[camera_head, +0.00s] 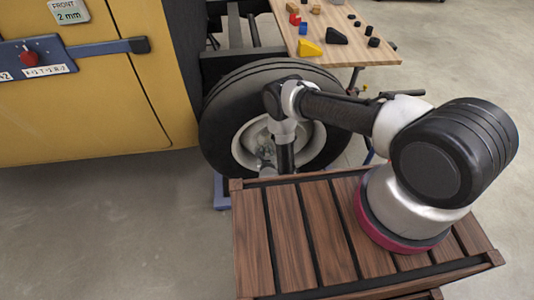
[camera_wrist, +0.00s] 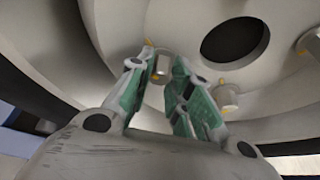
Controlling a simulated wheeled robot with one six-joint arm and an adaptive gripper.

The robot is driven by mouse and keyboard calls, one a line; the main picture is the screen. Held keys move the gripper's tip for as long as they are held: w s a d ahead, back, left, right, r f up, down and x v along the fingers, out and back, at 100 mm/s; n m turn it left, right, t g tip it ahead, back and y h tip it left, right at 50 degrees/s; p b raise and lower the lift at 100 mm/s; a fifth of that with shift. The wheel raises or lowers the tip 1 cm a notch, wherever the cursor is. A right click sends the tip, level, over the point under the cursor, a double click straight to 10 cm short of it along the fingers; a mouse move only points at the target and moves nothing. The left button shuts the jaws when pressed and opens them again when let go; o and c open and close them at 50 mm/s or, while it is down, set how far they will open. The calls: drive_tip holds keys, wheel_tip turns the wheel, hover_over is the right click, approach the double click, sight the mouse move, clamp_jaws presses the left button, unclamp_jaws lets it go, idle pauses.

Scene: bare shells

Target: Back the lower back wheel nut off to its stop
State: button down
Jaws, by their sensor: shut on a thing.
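The back wheel (camera_head: 222,125) is a black tyre with a pale grey rim, upright beside the yellow vehicle body. The rim (camera_wrist: 190,20) fills the wrist view and has a large dark round hole. My gripper (camera_wrist: 160,72) has green-padded fingers closed on a small metal wheel nut (camera_wrist: 161,64) with yellow marks near it. In the head view my gripper (camera_head: 266,156) is at the lower left of the wheel's hub, and the held nut is too small to make out. Another nut (camera_wrist: 228,98) stands free to the right of my fingers, and a further nut (camera_wrist: 311,42) is at the right edge.
A wooden table (camera_head: 375,52) with coloured blocks stands behind the wheel. The yellow body (camera_head: 90,110) has a blue bar with a red knob (camera_head: 28,58) and a "FRONT 2 mm" sign (camera_head: 68,12). The grey floor (camera_head: 110,230) at lower left is clear.

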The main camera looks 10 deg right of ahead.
drive_tip(key=n+h, duration=0.2)
drive_tip(key=n, duration=0.1)
drive_tip(key=shift+a+f, duration=0.1)
drive_tip(key=shift+a, duration=0.1)
drive_tip(key=shift+a+f+n+t+h, duration=0.1)
drive_tip(key=shift+n+t+h, duration=0.2)
drive_tip(key=shift+n+h, duration=0.5)
drive_tip(key=shift+n+t+h, duration=0.3)
drive_tip(key=shift+n, duration=0.9)
drive_tip(key=c, duration=1.3)
unclamp_jaws()
drive_tip(key=v, duration=1.2)
drive_tip(key=shift+f, duration=0.1)
